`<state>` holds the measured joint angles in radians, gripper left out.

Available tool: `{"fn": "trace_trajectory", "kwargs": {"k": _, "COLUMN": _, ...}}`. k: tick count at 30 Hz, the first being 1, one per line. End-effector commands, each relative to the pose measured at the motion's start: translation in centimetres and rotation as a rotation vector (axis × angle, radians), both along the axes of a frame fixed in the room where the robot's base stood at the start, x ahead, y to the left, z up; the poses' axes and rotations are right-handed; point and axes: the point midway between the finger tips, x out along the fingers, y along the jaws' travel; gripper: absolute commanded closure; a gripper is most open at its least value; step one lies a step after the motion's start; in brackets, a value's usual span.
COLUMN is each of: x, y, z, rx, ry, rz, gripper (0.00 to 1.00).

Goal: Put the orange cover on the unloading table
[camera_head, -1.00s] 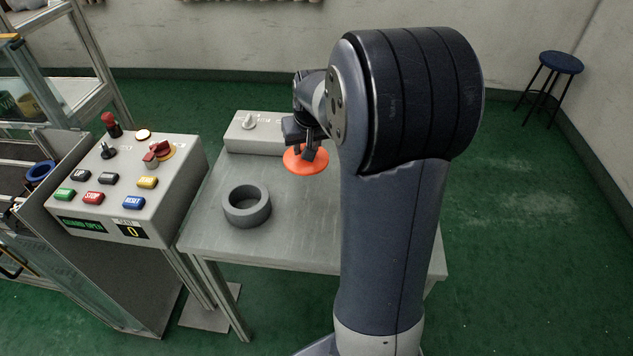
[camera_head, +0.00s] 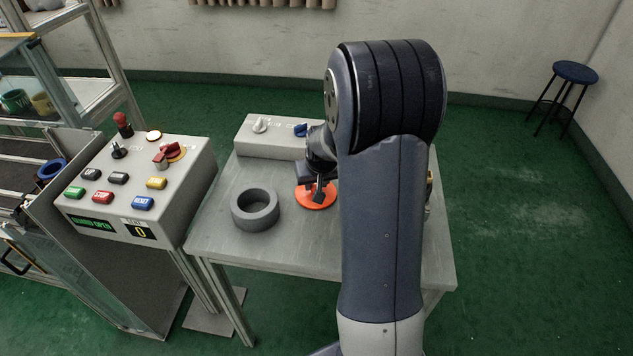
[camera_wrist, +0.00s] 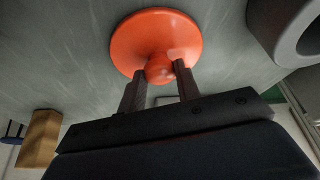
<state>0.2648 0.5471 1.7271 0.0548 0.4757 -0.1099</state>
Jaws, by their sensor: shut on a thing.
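The orange cover (camera_head: 313,198) is a round disc with a knob. In the head view it is low over the grey unloading table (camera_head: 225,235), right of the grey ring; I cannot tell whether it touches the top. My gripper (camera_head: 318,188) is above it with its fingers pointing down. In the wrist view the fingers of my gripper (camera_wrist: 160,75) are shut on the knob of the orange cover (camera_wrist: 150,32). My arm hides the right part of the table in the head view.
A grey ring (camera_head: 254,209) stands on the table left of the cover. A switch box (camera_head: 270,137) is at the table's back edge. A button panel (camera_head: 130,190) is to the left. In the wrist view a tan block (camera_wrist: 40,138) shows at lower left.

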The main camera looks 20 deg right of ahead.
Motion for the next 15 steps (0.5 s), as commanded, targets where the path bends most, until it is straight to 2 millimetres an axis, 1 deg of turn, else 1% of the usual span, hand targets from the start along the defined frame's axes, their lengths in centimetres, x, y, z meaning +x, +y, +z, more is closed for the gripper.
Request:
{"fn": "trace_trajectory", "kwargs": {"k": 5, "x": 0.00, "y": 0.00, "z": -0.40, "rx": 0.000, "ry": 0.000, "rz": 0.000, "gripper": 0.92}}
{"fn": "trace_trajectory", "kwargs": {"k": 6, "x": 0.00, "y": 0.00, "z": -0.22, "rx": 0.000, "ry": 0.000, "rz": 0.000, "gripper": 0.65}}
{"fn": "trace_trajectory", "kwargs": {"k": 13, "x": 0.00, "y": 0.00, "z": -0.20, "rx": 0.000, "ry": 0.000, "rz": 0.000, "gripper": 0.47}}
{"fn": "trace_trajectory", "kwargs": {"k": 15, "x": 0.00, "y": 0.00, "z": -0.19, "rx": 0.000, "ry": 0.000, "rz": 0.000, "gripper": 0.47}}
